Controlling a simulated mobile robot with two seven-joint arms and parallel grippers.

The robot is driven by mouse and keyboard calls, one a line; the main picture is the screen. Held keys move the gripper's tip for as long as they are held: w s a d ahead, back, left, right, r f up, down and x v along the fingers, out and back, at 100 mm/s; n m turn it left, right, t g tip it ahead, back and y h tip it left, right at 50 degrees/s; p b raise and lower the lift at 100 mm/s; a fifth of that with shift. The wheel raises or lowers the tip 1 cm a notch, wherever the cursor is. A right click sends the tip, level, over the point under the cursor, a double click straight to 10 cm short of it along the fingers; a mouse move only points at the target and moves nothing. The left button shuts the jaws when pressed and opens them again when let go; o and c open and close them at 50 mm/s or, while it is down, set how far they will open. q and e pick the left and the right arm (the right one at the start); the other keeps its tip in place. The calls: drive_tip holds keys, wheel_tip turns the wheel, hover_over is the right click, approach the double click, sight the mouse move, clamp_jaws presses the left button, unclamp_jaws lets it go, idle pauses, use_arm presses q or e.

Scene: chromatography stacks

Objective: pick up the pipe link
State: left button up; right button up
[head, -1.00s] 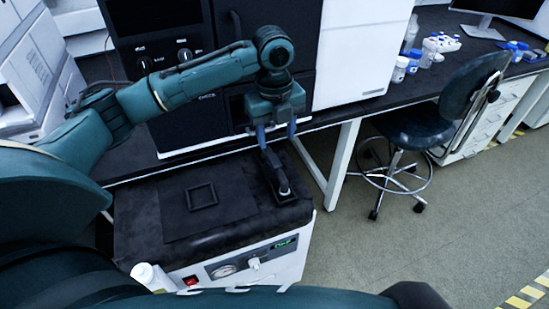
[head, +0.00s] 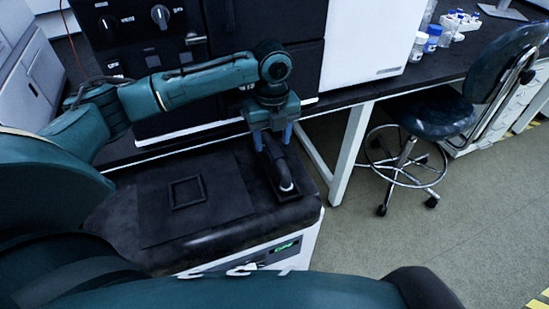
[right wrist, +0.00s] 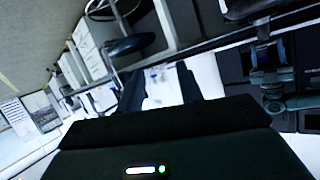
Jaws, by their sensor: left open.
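The pipe link (head: 283,172) is a black piece with a paler rounded near end. It lies on a dark tray on top of the low white unit. My left gripper (head: 273,140) is open and points down over the far part of the link, with its bluish fingers on either side of it. Whether the fingers touch the link I cannot tell. My right gripper (right wrist: 160,88) shows in the right wrist view with its two dark fingers apart and nothing between them.
A square black frame (head: 187,192) lies on a dark mat left of the link. The tall black instrument (head: 165,60) stands behind on the bench. A stool (head: 440,115) stands right, with bottles (head: 433,38) on the bench beyond. Open floor lies at lower right.

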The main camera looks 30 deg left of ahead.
sight(275, 148)
use_arm(q)
drive_tip(key=f, duration=0.3)
drive_tip(key=f+b, duration=0.1)
drive_tip(key=f, duration=0.1)
drive_tip(key=shift+d+f, duration=0.3)
drive_tip(key=shift+f, duration=0.05)
clamp_jaws()
